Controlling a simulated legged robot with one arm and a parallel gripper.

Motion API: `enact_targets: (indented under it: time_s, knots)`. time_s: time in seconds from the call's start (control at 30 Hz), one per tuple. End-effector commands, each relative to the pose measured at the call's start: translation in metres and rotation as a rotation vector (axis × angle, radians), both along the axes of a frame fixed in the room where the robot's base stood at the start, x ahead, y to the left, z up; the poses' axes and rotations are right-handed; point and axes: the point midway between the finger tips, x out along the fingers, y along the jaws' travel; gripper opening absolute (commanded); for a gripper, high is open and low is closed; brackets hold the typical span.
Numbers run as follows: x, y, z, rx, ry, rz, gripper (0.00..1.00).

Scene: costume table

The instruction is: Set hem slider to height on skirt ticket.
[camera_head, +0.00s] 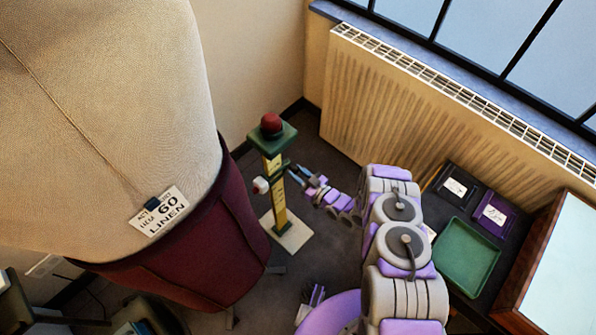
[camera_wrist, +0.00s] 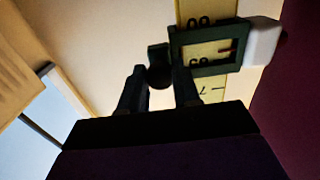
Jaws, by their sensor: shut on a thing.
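The skirt ticket (camera_head: 158,210) hangs on the cream dress form above the maroon skirt (camera_head: 215,245) and shows 60 and LINEN. The hem marker has an upright yellow scale (camera_head: 279,207) with a green top and red knob. A green slider (camera_wrist: 238,68) surrounds the scale, with a white block on its side (camera_wrist: 262,40). My gripper (camera_head: 298,172) is at the slider's right side. In the wrist view my gripper (camera_wrist: 160,85) is shut on the slider's dark round knob (camera_wrist: 160,77). A red mark shows in the slider window; the numbers appear inverted and I cannot read the setting surely.
The marker's pale base (camera_head: 287,232) stands on the dark floor close to the skirt. A radiator (camera_head: 400,100) is behind. At right, a dark table holds a green tray (camera_head: 467,255), a purple card holder (camera_head: 494,214) and a wood-framed mirror (camera_head: 520,295).

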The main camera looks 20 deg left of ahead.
Motion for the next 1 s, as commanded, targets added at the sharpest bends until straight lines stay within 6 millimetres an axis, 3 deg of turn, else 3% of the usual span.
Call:
enact_targets:
  time_s: [0.17, 0.53, 1.0]
  knots:
    - [0.000, -0.001, -0.015, -0.001, 0.004, -0.004, 0.00]
    - [0.000, -0.001, -0.016, 0.001, 0.002, -0.003, 0.00]
    - [0.001, -0.001, -0.034, 0.001, -0.002, -0.004, 0.00]
